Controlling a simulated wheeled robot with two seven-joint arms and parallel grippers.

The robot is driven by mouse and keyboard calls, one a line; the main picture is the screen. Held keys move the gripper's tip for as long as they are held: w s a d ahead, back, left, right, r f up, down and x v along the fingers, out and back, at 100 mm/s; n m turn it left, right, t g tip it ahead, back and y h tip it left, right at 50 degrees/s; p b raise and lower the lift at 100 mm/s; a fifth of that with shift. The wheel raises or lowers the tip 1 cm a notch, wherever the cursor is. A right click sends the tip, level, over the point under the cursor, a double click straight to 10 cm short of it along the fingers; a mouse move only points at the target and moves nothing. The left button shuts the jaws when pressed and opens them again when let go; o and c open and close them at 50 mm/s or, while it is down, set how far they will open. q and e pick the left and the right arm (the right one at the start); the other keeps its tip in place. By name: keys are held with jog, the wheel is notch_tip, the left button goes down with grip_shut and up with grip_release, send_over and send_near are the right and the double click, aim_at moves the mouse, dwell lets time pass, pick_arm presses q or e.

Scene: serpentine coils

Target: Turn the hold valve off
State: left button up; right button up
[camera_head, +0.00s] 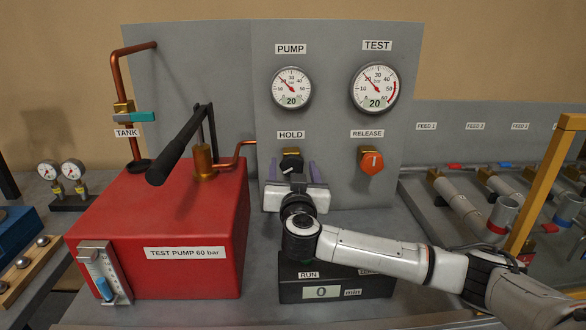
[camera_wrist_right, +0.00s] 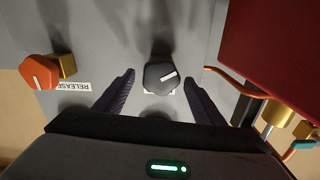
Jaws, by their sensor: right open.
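The hold valve (camera_head: 291,163) is a dark knob with a white line, mounted on the grey panel under the HOLD label. My right gripper (camera_head: 292,172) is in front of it. In the right wrist view the black knob (camera_wrist_right: 159,76) sits between the open fingers of my right gripper (camera_wrist_right: 158,88), with a gap on both sides and no contact visible. Its white line lies slanted, nearer to horizontal than vertical in that view. My left gripper is not in view.
The orange release knob (camera_head: 371,162) is right of the hold valve on the panel (camera_head: 335,120). The red test pump (camera_head: 160,220) with its black lever (camera_head: 180,145) stands left. A timer box (camera_head: 336,290) sits below my right arm. Both gauges (camera_head: 291,88) read about 20.

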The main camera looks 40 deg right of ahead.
jog(key=shift+w, duration=0.1)
jog(key=c, duration=1.1)
jog(key=shift+o, duration=0.2)
jog(key=shift+m, duration=0.4)
jog(key=m, duration=0.4)
jog(key=shift+d+f+m, duration=0.15)
jog(key=shift+m, duration=0.15)
jog(key=m, duration=0.5)
jog(key=shift+f+m, duration=0.1)
jog(key=shift+m, duration=0.2)
jog(key=m, duration=0.6)
jog(key=shift+f, duration=0.15)
jog(key=m, duration=0.6)
jog(key=shift+m, duration=0.4)
